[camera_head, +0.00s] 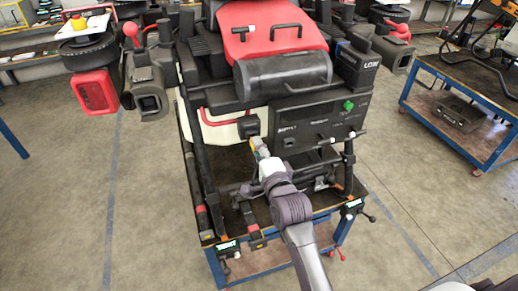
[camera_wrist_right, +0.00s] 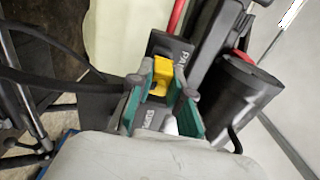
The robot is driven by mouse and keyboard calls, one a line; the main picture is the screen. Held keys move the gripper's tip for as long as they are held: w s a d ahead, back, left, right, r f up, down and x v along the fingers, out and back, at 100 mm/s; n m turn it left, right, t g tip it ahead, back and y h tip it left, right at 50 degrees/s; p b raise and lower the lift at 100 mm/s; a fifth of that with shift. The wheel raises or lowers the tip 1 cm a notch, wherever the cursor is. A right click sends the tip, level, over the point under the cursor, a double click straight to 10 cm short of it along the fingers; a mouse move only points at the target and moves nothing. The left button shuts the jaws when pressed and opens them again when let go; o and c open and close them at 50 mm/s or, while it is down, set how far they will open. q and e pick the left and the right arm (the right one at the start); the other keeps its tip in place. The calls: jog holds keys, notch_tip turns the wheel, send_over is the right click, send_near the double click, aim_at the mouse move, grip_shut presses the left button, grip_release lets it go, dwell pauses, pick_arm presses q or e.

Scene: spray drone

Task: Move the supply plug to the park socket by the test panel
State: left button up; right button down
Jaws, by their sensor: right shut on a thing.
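The supply plug (camera_wrist_right: 161,72) is a yellow piece between the green finger pads of my right gripper (camera_wrist_right: 163,88) in the wrist view. In the head view my right gripper (camera_head: 258,148) is shut on it, just below a small black block. That block, the park socket (camera_wrist_right: 170,46), carries partly hidden "PA…" lettering in the wrist view and also shows in the head view (camera_head: 249,126). The plug's far end is close to the block; I cannot tell whether it is seated. The black test panel (camera_head: 318,120) is to the right. My left gripper is out of view.
The spray drone, with its red top (camera_head: 265,28) and black tank (camera_head: 283,72), stands on a blue-framed wheeled table (camera_head: 262,262). Black tubes and frame bars lie close around my right gripper. Another blue cart (camera_head: 468,145) stands at right. Floor at left is clear.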

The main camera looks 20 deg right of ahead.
jog(key=shift+w, duration=0.95)
jog(key=c, duration=1)
grip_release()
jog(key=shift+s, duration=0.1)
jog(key=s, duration=1.2)
jog(key=shift+d, duration=0.15)
jog(key=shift+w, duration=0.1)
